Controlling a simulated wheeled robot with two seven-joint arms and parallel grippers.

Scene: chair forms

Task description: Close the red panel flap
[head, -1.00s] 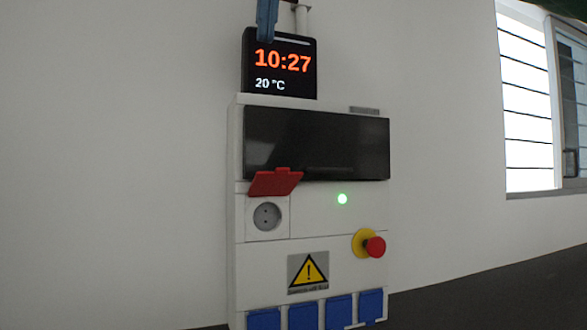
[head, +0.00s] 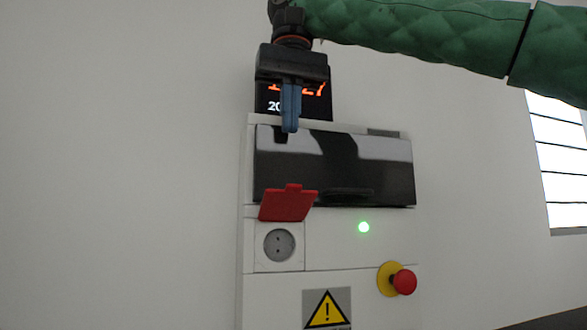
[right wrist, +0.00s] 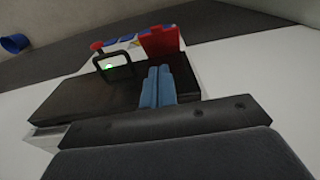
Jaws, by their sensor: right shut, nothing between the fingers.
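The red panel flap (head: 287,204) is raised and juts out above the round socket (head: 279,244) on the white wall panel (head: 340,236). The socket is uncovered. My right gripper (head: 289,128) is shut and empty, pointing down in front of the dark cover, above the flap and apart from it. In the right wrist view its blue fingers (right wrist: 158,88) are together, and the red flap (right wrist: 160,41) lies just beyond their tips. My left gripper is not in view.
A dark glossy cover (head: 370,170) spans the upper panel. A clock display (head: 318,105) sits above it, partly hidden by my gripper. A green light (head: 363,227) and a red knob (head: 404,282) are at right. A warning sign (head: 327,309) is below.

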